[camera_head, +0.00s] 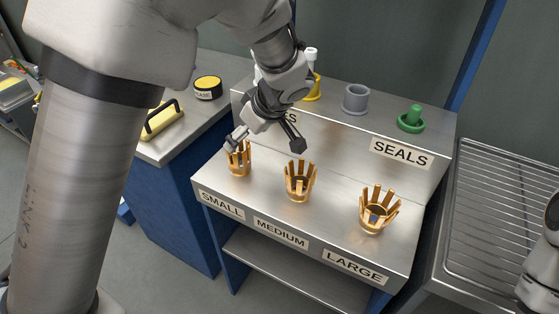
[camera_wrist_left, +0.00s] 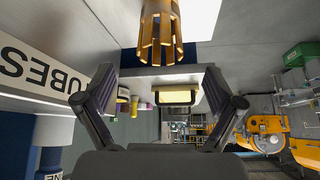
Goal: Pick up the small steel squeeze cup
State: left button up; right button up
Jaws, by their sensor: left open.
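The small squeeze cup (camera_head: 239,160) is a gold-coloured, slotted, crown-like cup. It stands upright on the steel step above the SMALL label. My left gripper (camera_head: 265,142) is open, just behind and above it, and one finger overlaps the cup's rim in the head view. In the left wrist view the gripper (camera_wrist_left: 160,78) has its fingers spread and empty. A gold slotted cup (camera_wrist_left: 160,40) shows at the top there, between the finger directions and seemingly beyond the tips. I cannot tell whether a finger touches it. My right gripper is out of view.
The medium cup (camera_head: 300,181) and large cup (camera_head: 379,211) stand to the right on the same step. Seals, a grey one (camera_head: 355,98) and a green one (camera_head: 411,119), stand on the upper step. A ribbed steel drainboard (camera_head: 500,210) lies at right.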

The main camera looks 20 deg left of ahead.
aim_at(238, 148)
pick_arm(q)
jog(key=x, duration=0.7)
jog(key=shift+w+a, duration=0.1)
jog(key=c, duration=1.6)
